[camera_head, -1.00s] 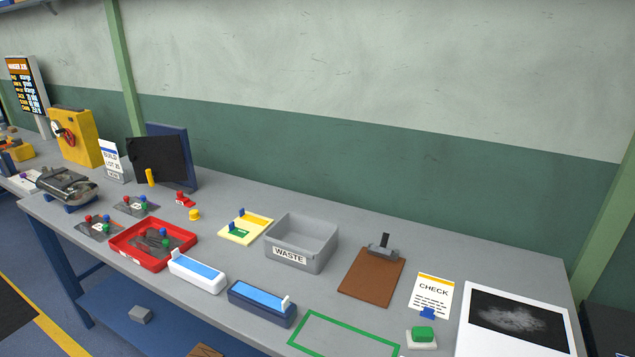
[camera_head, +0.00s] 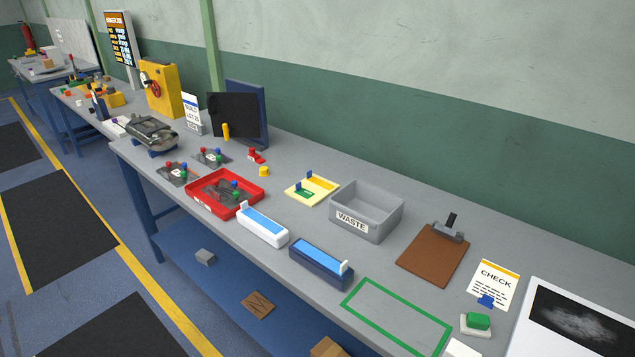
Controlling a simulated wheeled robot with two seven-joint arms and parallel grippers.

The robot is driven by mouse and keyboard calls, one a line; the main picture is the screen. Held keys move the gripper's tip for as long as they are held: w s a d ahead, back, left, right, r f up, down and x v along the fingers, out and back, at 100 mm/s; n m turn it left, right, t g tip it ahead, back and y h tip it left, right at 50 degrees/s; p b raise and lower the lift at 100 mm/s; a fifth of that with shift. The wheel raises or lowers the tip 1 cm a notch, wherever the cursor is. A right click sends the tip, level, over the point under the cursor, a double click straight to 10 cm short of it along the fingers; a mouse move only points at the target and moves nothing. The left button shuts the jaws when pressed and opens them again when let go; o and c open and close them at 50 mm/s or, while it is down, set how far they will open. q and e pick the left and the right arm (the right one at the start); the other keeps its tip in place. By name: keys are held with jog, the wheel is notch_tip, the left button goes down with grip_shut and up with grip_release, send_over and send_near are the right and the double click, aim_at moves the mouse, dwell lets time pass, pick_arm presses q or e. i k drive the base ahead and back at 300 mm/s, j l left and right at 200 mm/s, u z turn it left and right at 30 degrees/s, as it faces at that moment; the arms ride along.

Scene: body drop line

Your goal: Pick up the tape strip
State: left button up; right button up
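Two long holders with a light blue strip along the top lie near the front edge of the bench. One is a white holder (camera_head: 262,230), beside the red tray. The other is a navy holder (camera_head: 320,268) with a small white piece at its right end. I cannot tell whether either blue strip is the tape strip, and no other loose strip is clear. Neither of my grippers is in view.
A red tray (camera_head: 224,207) holds dark parts. A grey WASTE bin (camera_head: 395,211), a clipboard (camera_head: 432,256), a CHECK card (camera_head: 493,284) and a green button (camera_head: 477,322) stand rightward. The green outlined area (camera_head: 398,316) is empty. Floor is open at left.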

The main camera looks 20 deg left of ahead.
aim_at(310, 177)
jog(key=i+j+z, duration=0.1)
jog(key=j, duration=0.35)
jog(key=i+j+z, duration=0.15)
jog(key=j, duration=0.3)
jog(key=j+z, duration=0.1)
jog(key=j, duration=0.35)
